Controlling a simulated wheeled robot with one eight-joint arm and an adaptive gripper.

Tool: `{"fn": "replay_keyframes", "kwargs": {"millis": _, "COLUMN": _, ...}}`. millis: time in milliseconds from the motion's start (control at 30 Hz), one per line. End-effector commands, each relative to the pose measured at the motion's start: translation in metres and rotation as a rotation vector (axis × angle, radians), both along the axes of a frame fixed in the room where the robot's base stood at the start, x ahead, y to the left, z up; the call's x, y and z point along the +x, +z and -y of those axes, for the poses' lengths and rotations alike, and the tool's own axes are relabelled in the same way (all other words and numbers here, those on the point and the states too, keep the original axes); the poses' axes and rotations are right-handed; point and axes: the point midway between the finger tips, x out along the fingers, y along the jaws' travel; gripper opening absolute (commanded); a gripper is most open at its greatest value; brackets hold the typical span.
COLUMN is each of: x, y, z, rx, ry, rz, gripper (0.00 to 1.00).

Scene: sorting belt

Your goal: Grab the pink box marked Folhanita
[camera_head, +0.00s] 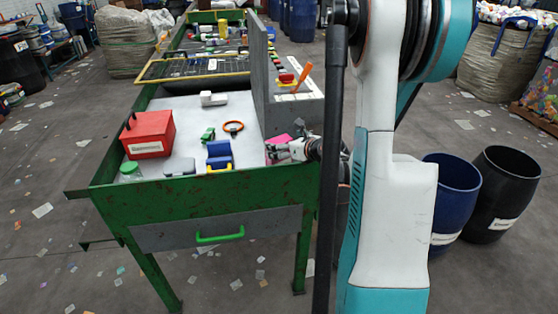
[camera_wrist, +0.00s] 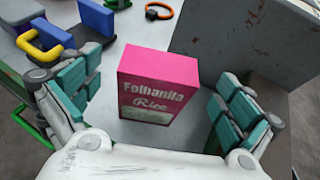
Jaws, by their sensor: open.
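The pink box marked Folhanita Rice (camera_wrist: 157,92) stands upright on the white table top, in the middle of the wrist view. My gripper (camera_wrist: 160,105) is open, with one teal-padded finger on each side of the box and a visible gap on both sides. The box is not held. In the head view my gripper (camera_head: 283,150) is at the right edge of the green table, and a part of the pink box (camera_head: 279,142) shows just beyond it. Most of the box is hidden there.
A grey upright panel (camera_wrist: 240,45) stands close behind and right of the box. A blue block with a yellow handle (camera_head: 219,155) is to the left. A red box (camera_head: 149,135), a green-lidded jar (camera_head: 130,171) and an orange ring (camera_head: 233,126) lie farther off. The table's green rim (camera_head: 200,200) is in front.

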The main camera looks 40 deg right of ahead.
Motion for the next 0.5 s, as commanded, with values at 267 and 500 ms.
{"fn": "replay_keyframes", "kwargs": {"millis": 267, "x": 0.033, "y": -0.017, "z": 0.004, "rx": 0.000, "ry": 0.001, "rz": 0.000, "gripper": 0.98}}
{"fn": "replay_keyframes", "kwargs": {"millis": 500, "x": 0.034, "y": -0.015, "z": 0.005, "rx": 0.000, "ry": 0.000, "rz": 0.000, "gripper": 0.94}}
